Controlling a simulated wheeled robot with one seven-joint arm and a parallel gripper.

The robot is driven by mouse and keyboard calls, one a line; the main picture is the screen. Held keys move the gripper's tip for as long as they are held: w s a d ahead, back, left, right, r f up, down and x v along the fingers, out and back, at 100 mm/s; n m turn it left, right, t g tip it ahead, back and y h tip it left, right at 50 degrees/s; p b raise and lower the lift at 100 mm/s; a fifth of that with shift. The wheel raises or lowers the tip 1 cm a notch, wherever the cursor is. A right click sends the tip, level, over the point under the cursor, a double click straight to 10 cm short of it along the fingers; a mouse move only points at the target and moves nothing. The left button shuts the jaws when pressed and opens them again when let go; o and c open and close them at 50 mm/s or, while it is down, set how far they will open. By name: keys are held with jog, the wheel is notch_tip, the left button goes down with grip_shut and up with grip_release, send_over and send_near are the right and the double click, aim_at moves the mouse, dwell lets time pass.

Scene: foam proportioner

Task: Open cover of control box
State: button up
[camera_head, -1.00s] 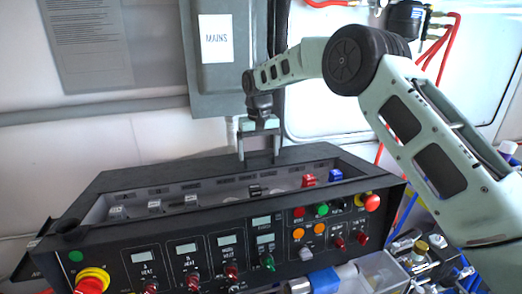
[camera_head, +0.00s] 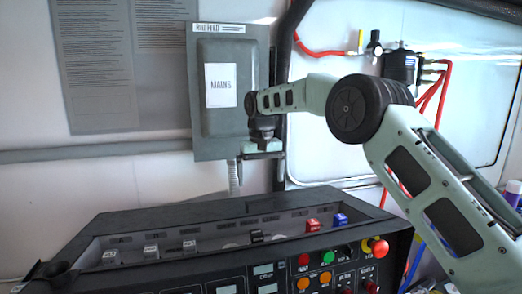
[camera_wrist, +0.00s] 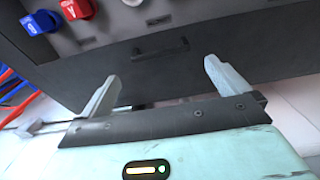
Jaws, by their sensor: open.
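The black control box (camera_head: 180,222) stands below my gripper in the head view, with a recessed top holding several switches. In the wrist view, a dark panel (camera_wrist: 240,60) of it bears a black bar handle (camera_wrist: 160,47). My gripper (camera_wrist: 162,76) is open and empty, its fingers spread on either side of the handle's line and apart from it. In the head view, my gripper (camera_head: 262,148) is at the lower right of the grey MAINS box, above the control box's rear edge. Its fingertips are hard to make out there.
A grey MAINS box (camera_head: 219,125) is on the wall behind. A red switch (camera_head: 312,225), a blue switch (camera_head: 340,219) and a red knob (camera_head: 380,248) are on the control box's right side. Red hoses (camera_head: 435,98) hang at the right.

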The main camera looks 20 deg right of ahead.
notch_tip(320, 180, up, 12)
jog(key=p, duration=0.1)
jog(key=shift+f, duration=0.2)
dwell(0.3)
